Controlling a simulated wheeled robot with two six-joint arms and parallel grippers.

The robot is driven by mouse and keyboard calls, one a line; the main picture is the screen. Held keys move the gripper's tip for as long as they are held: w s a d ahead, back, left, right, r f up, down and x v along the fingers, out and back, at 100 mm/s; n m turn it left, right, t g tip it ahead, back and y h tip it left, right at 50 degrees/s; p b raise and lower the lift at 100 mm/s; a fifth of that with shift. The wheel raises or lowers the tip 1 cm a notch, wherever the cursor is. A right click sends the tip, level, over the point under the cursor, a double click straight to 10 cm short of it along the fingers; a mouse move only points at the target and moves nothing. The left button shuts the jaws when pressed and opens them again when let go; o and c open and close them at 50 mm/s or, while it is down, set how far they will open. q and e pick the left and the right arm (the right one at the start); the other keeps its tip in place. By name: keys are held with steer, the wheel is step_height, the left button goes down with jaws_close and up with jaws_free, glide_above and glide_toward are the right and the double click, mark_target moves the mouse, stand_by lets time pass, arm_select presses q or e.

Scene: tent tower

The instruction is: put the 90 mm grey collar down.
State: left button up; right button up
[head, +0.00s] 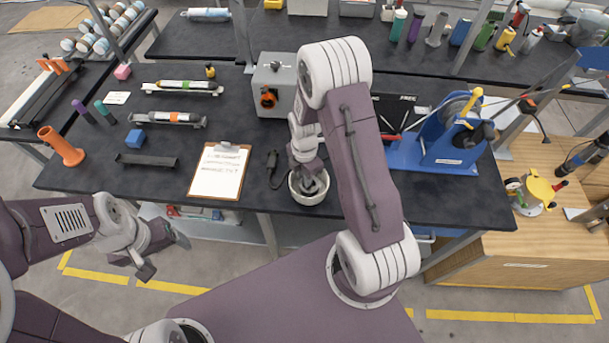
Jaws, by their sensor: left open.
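A pale grey round, ring-like piece (298,197) is at the front edge of the dark table; it looks like the grey collar, but I cannot read its size. My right gripper (312,184) points down over it, with its fingertips at or inside the rim. The fingertips are small and partly hidden, so I cannot tell whether they grip the piece or whether it rests on the table. My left gripper (165,256) is open and empty, off the table's front edge at the lower left.
A clipboard (219,172) and a black handheld device (274,168) lie left of the ring. A grey box (272,85) stands behind. A blue machine (440,150) is at right.

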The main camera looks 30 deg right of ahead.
step_height(320, 180, up, 12)
steer(key=s+a+m, duration=0.2)
steer(key=s+m, duration=0.3)
steer(key=m, duration=0.5)
steer(key=s+a+m+t, duration=0.1)
steer(key=s+m, duration=0.4)
steer(key=m, duration=0.5)
steer(key=shift+s+a+r, duration=0.25)
steer(key=shift+s+a, duration=0.15)
steer(key=shift+a, duration=0.35)
